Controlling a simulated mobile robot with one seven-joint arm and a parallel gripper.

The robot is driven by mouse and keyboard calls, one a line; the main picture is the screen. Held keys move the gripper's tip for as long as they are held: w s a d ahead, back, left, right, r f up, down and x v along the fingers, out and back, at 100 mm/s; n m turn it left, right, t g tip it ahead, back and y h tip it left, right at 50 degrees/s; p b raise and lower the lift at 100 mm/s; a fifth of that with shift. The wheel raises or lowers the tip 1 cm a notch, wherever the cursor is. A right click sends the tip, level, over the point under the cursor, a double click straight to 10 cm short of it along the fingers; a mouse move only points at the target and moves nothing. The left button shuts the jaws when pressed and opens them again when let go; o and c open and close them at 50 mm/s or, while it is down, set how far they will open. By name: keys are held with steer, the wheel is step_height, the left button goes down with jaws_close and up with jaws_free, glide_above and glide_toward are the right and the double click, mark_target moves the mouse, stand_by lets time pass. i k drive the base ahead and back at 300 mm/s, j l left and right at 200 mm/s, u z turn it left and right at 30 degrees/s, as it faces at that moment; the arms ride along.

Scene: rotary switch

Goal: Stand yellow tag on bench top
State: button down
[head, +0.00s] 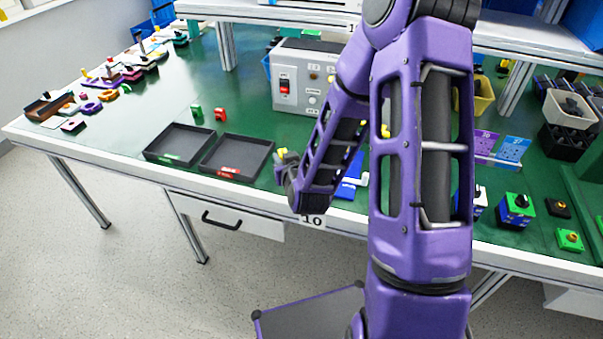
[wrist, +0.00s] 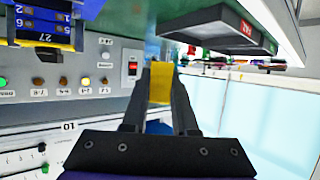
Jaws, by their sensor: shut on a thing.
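The yellow tag (wrist: 160,82) is held between the two fingers of my gripper (wrist: 161,95) in the wrist view, which looks turned upside down. In the head view the yellow tag (head: 280,153) shows at the tip of my gripper (head: 283,160), just right of the red-labelled tray. My gripper is over the front part of the green bench top (head: 155,108). I cannot tell whether the tag touches the bench top. My arm hides part of the bench right of the gripper.
A green tag (head: 196,111) and a red tag (head: 220,114) stand behind two black trays, one green-labelled (head: 161,157), one red-labelled (head: 209,168). A grey switch box (head: 311,62) stands behind my gripper. Blue items (head: 352,178) lie to its right.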

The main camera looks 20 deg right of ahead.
mark_target(242, 129)
steer(key=k, duration=0.5)
steer(key=k+z, duration=0.15)
steer(key=z, duration=1.9)
steer(key=k+j, duration=0.2)
steer(key=j, duration=0.25)
steer(key=k+j+z, duration=0.1)
steer(key=j, duration=0.3)
steer(key=k+j, duration=0.3)
steer(key=j+z, duration=0.05)
steer(key=j, duration=0.1)
